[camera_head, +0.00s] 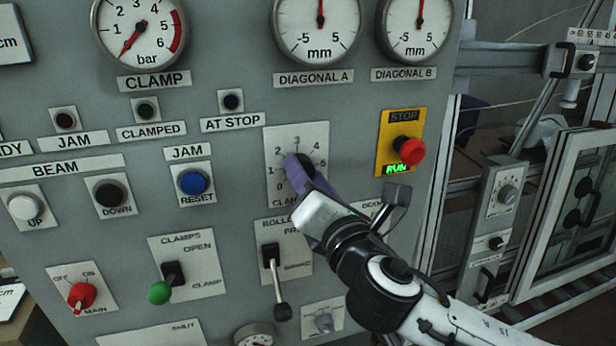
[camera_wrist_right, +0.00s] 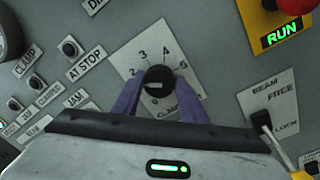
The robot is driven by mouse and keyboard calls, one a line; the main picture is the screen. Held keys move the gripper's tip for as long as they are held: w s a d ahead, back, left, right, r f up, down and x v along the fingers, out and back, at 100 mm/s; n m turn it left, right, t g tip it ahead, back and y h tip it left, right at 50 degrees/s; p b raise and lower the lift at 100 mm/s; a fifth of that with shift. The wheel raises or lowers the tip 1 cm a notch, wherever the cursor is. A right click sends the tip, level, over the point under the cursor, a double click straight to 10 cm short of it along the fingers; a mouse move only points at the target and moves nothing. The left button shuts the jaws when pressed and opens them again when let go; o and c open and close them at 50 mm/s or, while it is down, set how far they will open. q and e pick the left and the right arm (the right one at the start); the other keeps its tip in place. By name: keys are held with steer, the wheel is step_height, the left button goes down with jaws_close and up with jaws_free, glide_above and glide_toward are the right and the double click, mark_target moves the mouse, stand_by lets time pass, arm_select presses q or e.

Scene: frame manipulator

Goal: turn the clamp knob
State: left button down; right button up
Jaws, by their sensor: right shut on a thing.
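The clamp knob (camera_wrist_right: 158,80) is a round black knob on a pale plate with a numbered scale. In the right wrist view it sits between the two purple fingers of my right gripper (camera_wrist_right: 158,92), which are shut on it. In the head view the knob (camera_head: 307,166) is partly hidden behind my right gripper (camera_head: 303,172), which reaches in from the lower right. The scale plate (camera_head: 297,137) shows numbers above the fingers. The knob's pointer position is hard to read. My left gripper is not in view.
A red stop button (camera_head: 410,151) on a yellow plate is close to the right of my gripper. A roller lever (camera_head: 281,295) hangs just below. The blue reset button (camera_head: 193,183) and green-tipped clamp lever (camera_head: 160,291) lie to the left. Gauges line the panel's top.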

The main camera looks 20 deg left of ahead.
steer(key=shift+s+a+r+n+g, duration=0.1)
steer(key=shift+a+n+g, duration=0.05)
steer(key=shift+n, duration=3.8)
steer(key=shift+s+a+n+g, duration=0.1)
steer(key=shift+a+n+g, duration=0.05)
steer(key=shift+n, duration=3.8)
steer(key=o, duration=1)
steer(key=shift+o, duration=0.2)
steer(key=b+v, duration=0.1)
steer(key=v, duration=0.9)
steer(key=shift+s+b, duration=0.2)
steer(key=shift+b, duration=0.2)
